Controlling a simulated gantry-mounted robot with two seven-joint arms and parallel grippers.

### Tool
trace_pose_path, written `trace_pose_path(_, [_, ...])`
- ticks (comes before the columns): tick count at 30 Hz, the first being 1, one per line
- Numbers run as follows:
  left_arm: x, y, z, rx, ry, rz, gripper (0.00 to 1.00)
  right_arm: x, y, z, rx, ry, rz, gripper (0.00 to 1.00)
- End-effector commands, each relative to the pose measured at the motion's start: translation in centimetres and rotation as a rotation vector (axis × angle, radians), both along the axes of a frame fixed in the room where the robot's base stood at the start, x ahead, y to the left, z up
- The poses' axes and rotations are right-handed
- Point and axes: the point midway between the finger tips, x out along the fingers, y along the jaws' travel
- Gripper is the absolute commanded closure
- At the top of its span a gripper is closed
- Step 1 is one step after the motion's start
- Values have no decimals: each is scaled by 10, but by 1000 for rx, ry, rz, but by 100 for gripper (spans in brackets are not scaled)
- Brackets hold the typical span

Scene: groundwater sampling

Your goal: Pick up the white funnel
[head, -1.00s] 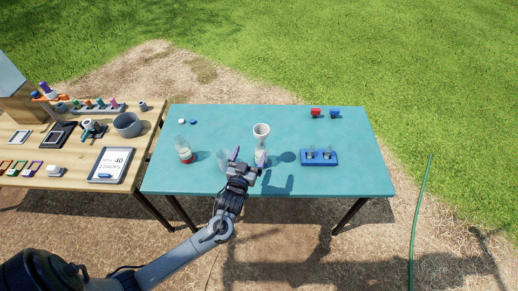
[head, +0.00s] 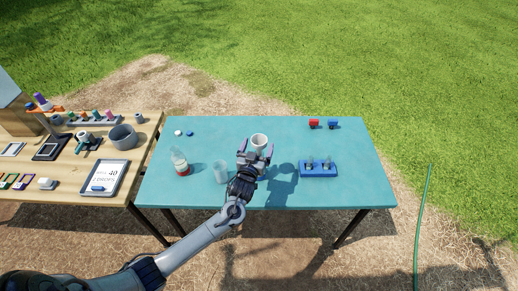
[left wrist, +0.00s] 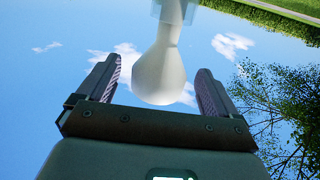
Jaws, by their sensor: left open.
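In the left wrist view the funnel (left wrist: 160,75) shows between my two fingers, with a gap on each side. Its narrow end meets a clear vessel (left wrist: 174,10) at the top of that view. My left gripper (head: 256,149) is open, its purple-lined fingers on either side of the funnel in the head view. The gripper hides what is under the funnel there. My right gripper is not in view.
On the teal table (head: 345,195), a clear bottle with a red band (head: 180,161) and a clear beaker (head: 221,171) stand left of my gripper. A blue rack (head: 318,169) with small vials is to the right. A wooden table (head: 60,190) with several tools adjoins at left.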

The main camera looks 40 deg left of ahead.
Motion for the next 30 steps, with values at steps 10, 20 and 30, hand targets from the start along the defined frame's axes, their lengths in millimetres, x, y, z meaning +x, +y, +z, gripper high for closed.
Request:
trace_pose_path(10, [22, 10, -1, 0, 0, 0, 7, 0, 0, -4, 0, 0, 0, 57])
trace_pose_path(20, [22, 10, 0, 0, 0, 0, 33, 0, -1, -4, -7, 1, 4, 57])
trace_pose_path(30, [22, 9, 0, 0, 0, 0, 62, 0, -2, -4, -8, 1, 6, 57])
